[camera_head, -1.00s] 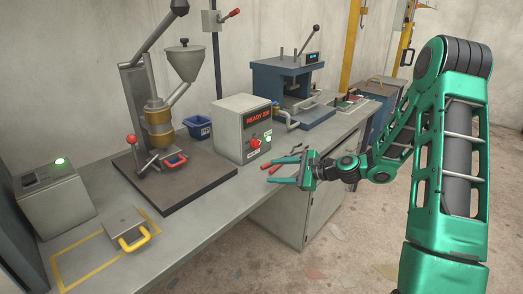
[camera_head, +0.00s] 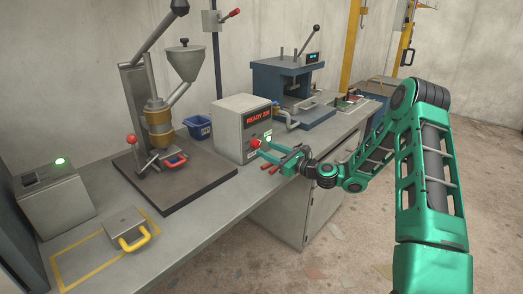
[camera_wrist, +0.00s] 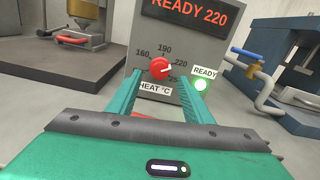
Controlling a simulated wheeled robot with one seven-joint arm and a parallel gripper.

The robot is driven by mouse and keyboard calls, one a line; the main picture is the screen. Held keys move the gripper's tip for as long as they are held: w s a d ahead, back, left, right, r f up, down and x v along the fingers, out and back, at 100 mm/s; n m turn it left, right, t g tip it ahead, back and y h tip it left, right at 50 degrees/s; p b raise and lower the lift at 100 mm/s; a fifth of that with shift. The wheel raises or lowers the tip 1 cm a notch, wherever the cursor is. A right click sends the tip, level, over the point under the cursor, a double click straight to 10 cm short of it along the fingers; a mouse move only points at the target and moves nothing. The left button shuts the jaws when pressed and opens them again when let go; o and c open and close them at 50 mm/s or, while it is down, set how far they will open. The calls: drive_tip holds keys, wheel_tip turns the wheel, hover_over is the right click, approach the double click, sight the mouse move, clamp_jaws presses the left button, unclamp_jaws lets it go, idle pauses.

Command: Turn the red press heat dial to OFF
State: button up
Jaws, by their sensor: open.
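The heat control box (camera_head: 238,128) is a grey box on the bench with a red "READY 220" display. Its red heat dial (camera_wrist: 160,68) is on the front face, with 160, 190 and 220 marks around it and a "HEAT °C" label below. The dial's pale pointer is turned to the right, near 220. In the head view the dial (camera_head: 255,143) is just beyond my fingertips. My gripper (camera_wrist: 158,82) is open, its two green fingers pointing at the box, one on each side of the dial in the wrist view. I cannot tell whether they touch it.
A green READY lamp (camera_wrist: 201,85) is lit right of the dial. A blue press (camera_head: 290,92) with a blue-handled pipe valve (camera_wrist: 245,60) stands to the right. A hopper press (camera_head: 158,115) and blue bin (camera_head: 198,127) stand left. Red-handled pliers (camera_head: 270,166) lie below my gripper.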

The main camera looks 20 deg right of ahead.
sight(259, 146)
drive_tip(key=shift+x, duration=1.85)
drive_tip(key=shift+c, duration=0.7)
drive_tip(key=c, duration=0.9)
